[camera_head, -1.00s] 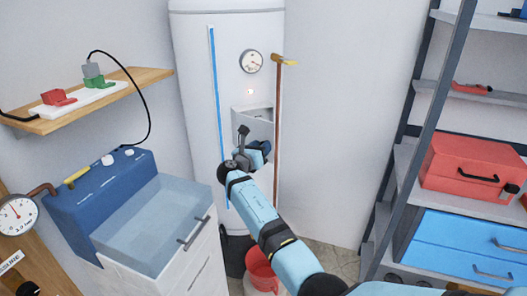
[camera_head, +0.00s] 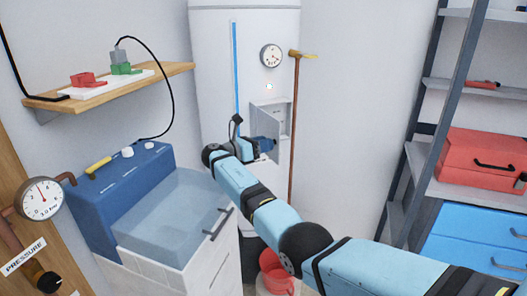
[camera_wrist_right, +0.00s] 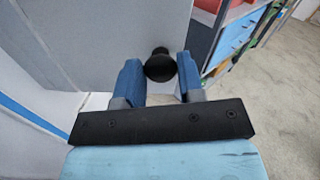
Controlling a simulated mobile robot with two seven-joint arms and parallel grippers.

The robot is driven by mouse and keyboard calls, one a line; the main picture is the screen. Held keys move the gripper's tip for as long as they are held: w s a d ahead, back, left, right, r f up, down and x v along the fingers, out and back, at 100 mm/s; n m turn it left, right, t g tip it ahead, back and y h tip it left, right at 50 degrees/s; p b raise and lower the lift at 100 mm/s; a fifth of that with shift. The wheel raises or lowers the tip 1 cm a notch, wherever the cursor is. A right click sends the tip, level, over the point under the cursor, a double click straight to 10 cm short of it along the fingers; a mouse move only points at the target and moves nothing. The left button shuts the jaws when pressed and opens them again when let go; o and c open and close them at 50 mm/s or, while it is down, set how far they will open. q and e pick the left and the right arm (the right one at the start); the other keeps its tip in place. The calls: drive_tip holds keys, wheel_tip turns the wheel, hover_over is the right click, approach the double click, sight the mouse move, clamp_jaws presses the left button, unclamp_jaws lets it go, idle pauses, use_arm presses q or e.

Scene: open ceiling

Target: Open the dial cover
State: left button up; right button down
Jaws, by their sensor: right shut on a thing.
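The dial cover (camera_head: 286,120) is a grey panel on the front of the white cylindrical tank (camera_head: 210,60). It stands swung out from the tank, with part of a light grey recess (camera_head: 266,112) showing beside it. My right gripper (camera_head: 270,145) is at the cover's lower part. In the right wrist view, the blue fingers of my right gripper (camera_wrist_right: 160,78) are shut on a round black knob (camera_wrist_right: 159,65), in front of the grey cover panel (camera_wrist_right: 105,40). The inside of the recess is mostly hidden. My left gripper is not in view.
A round gauge (camera_head: 271,56) sits above the cover, and a copper pipe (camera_head: 294,130) runs upright to its right. A red bucket (camera_head: 276,275) is on the floor.

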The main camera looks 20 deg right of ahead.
use_arm(q)
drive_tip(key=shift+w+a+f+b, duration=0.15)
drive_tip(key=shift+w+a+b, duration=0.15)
drive_tip(key=shift+b, duration=0.2)
use_arm(e)
drive_tip(key=shift+w+a+f+m+g, duration=0.1)
drive_tip(key=shift+a+m+g, duration=0.45)
drive_tip(key=shift+g, duration=0.25)
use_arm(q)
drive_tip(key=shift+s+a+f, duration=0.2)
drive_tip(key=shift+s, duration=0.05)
use_arm(e)
drive_tip(key=c, duration=0.7)
unclamp_jaws()
drive_tip(key=shift+c, duration=0.2)
